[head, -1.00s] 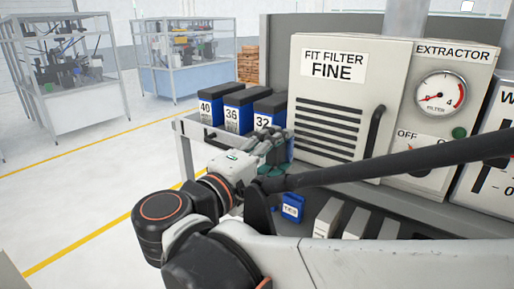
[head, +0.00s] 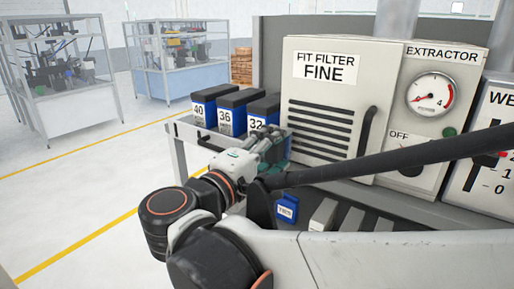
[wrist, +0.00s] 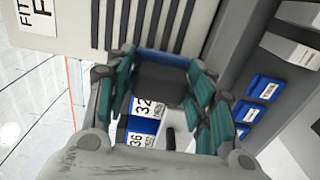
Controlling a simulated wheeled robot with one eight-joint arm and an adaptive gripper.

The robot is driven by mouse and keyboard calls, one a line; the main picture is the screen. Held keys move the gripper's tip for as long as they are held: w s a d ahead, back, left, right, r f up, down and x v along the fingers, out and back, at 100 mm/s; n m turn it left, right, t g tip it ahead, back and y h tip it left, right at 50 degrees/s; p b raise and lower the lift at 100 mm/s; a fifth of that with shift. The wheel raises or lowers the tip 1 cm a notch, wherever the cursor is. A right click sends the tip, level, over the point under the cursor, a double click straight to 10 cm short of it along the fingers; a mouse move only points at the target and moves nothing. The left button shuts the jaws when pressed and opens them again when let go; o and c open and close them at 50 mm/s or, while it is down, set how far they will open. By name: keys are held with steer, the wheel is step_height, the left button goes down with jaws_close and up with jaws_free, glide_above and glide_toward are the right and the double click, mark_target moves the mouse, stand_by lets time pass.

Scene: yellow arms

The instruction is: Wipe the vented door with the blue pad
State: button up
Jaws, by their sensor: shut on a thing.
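The vented door (head: 318,98) is a cream panel with dark horizontal slots, a black handle and a "FIT FILTER FINE" label. In the wrist view the door (wrist: 112,22) fills the upper part. My gripper (head: 276,146) is at the door's lower left edge. In the wrist view my gripper (wrist: 160,88) is shut on a dark grey block with a blue strip along its far side, the blue pad (wrist: 160,57). The blue side faces the door. I cannot tell whether it touches. In the head view the pad is hidden by the fingers.
Blue boxes with dark lids, marked 40 (head: 204,112), 36 (head: 231,120) and 32 (head: 262,112), stand on the ledge left of the door. The extractor panel (head: 442,52) is to the right. A small blue labelled item (head: 287,209) sits below the door.

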mark_target(305, 145)
steer(key=shift+x, duration=1.05)
steer(key=shift+s+d, duration=0.1)
steer(key=shift+s+d+p, duration=0.35)
steer(key=shift+s+d, duration=0.75)
steer(key=shift+d, duration=0.45)
steer(key=shift+a, duration=0.1)
steer(key=shift+w+a+b, duration=0.8)
steer(key=shift+w+a, duration=0.4)
steer(key=shift+a, duration=0.3)
steer(key=shift+r, duration=0.1)
steer(key=shift+a, duration=0.1)
